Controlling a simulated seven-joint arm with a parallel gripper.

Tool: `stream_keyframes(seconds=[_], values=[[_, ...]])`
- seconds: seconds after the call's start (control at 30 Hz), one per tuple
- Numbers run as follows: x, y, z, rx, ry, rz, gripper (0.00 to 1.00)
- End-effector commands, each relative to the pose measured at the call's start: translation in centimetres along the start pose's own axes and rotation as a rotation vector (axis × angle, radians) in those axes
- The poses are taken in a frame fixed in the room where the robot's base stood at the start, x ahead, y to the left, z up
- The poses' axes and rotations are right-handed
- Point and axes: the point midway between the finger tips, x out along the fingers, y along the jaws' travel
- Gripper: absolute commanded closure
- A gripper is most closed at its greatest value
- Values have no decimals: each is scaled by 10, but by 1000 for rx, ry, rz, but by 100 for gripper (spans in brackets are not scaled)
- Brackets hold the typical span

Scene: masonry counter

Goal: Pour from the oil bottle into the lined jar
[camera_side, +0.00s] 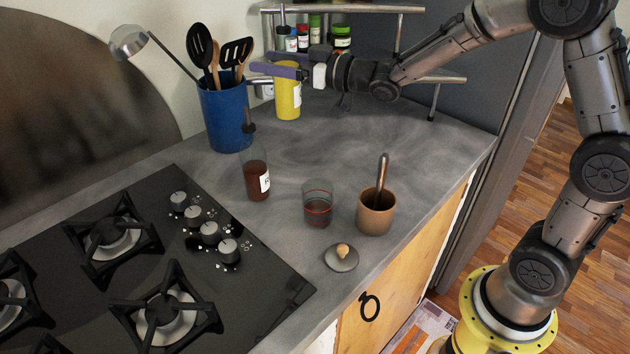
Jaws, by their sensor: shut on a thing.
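The oil bottle (288,103) is yellow with a white label and a dark spout on top. It is upright at the back of the counter, right of the blue utensil holder. My gripper (279,70), with purple fingers, is shut on the upper part of this bottle. I cannot tell whether its base touches the counter. The lined jar (318,194) is a clear glass with a red line around its lower part. It stands near the front of the counter, apart from my gripper. Its lower part looks dark reddish; I cannot tell if that is liquid.
A dark red bottle (257,178) with a tall spout stands left of the jar. A brown mortar (376,213) with a pestle stands right of it, and a grey lid (341,258) lies in front. A blue utensil holder (226,117), spice rack (437,80) and stove (120,270) surround the counter.

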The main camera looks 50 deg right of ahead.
Motion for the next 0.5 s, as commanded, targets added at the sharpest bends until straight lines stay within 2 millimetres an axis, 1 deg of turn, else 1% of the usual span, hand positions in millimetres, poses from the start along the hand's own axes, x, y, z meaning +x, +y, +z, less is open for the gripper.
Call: stream_keyframes(seconds=[0.03, 0.27, 0.37, 0.5], values=[[-1, -1, -7, -5, 9, -33, 100], [-14, -21, -11, -2, 8, -234, 100], [-24, -31, -8, -1, 7, -340, 100], [-43, -45, -2, 0, 7, -492, 100]])
